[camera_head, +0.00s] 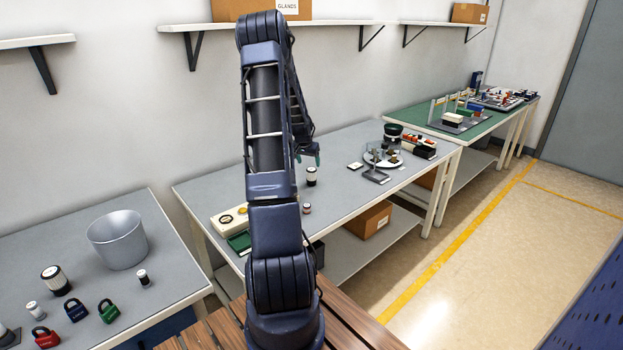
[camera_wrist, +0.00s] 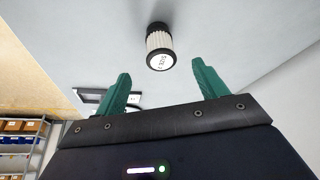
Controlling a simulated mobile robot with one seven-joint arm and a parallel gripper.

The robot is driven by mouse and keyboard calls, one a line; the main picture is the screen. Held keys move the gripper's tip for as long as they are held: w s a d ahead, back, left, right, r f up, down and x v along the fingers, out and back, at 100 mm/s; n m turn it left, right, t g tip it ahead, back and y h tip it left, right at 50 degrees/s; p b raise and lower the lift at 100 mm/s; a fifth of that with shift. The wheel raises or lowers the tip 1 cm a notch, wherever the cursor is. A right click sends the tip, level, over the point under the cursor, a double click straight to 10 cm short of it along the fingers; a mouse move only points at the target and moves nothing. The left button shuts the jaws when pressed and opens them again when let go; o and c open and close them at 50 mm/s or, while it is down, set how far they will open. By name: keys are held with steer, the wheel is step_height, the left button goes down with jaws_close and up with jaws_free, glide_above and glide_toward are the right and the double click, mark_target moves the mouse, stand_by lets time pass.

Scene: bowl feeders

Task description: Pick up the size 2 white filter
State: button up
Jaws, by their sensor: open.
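The size 2 white filter (camera_wrist: 160,44) has a pleated white body and black end caps. In the wrist view its near end reads "SIZE 2" and it lies just beyond my fingertips, apart from them and between their lines. In the head view a white filter with black ends (camera_head: 311,177) stands upright on the middle grey table, just below my gripper (camera_head: 308,159). My gripper's green fingers (camera_wrist: 160,70) are open with nothing between them.
A smaller filter (camera_head: 306,208) stands nearer on the same table (camera_head: 345,150), beside my arm. The left table holds a metal bin (camera_head: 118,240), padlocks and other filters.

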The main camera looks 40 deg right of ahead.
mark_target(312, 171)
steer(key=x, duration=0.5)
steer(key=shift+s+d+f, duration=0.1)
steer(key=shift+d, duration=0.2)
steer(key=shift+w+x, duration=0.15)
steer(key=shift+x, duration=1.35)
steer(key=shift+w+x, duration=0.15)
steer(key=shift+x, duration=1.35)
steer(key=shift+c, duration=0.4)
steer(key=c, duration=1)
